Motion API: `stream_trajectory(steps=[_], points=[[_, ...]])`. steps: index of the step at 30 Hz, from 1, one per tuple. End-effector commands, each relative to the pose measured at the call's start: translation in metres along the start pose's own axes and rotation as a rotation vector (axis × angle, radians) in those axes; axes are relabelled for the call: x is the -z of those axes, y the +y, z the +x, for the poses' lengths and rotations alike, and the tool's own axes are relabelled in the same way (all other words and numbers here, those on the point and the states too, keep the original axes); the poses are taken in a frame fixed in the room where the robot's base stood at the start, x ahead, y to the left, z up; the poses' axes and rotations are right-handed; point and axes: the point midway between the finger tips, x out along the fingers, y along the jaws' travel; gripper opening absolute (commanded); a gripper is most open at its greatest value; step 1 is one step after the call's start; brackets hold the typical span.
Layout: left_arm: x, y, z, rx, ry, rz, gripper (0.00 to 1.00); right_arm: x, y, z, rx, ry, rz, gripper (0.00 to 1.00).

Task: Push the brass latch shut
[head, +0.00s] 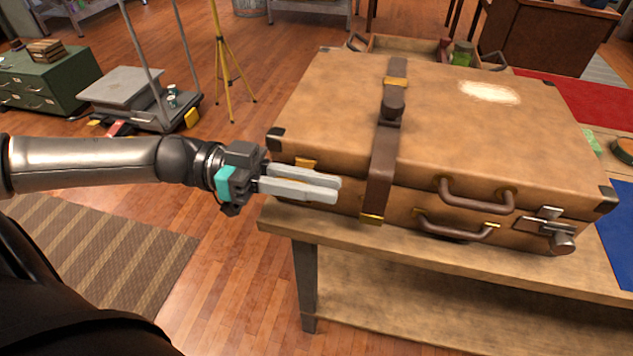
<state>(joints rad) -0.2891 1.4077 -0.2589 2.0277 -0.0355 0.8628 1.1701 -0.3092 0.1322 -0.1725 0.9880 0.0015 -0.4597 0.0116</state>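A large tan leather suitcase (450,130) lies closed on a wooden table (430,262). A small brass latch (306,163) shows on its front face near the left corner; its lower part is hidden behind my gripper fingers. A larger grey metal clasp (545,222) with a round end sits at the front right. Nothing shows between the fingers. I cannot tell whether they touch the case. My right gripper is not in view.
A dark leather strap (382,165) crosses the suitcase, and two brown handles (476,203) stick out in front. An open box with a green jar (461,54) stands behind it. A green cabinet (45,78) and yellow tripod (228,70) stand at the left.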

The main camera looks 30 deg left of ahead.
Motion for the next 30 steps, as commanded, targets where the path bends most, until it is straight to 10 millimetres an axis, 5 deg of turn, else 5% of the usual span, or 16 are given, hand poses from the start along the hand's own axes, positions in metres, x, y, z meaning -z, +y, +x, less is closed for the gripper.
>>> stream_trajectory(steps=[3,30], points=[[-0.0001,0.0006,0.0001,-0.002,0.001,0.0,0.0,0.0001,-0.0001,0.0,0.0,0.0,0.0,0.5],[-0.0005,0.0018,0.0005,-0.005,0.002,-0.004,0.0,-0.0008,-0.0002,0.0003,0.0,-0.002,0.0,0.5]])
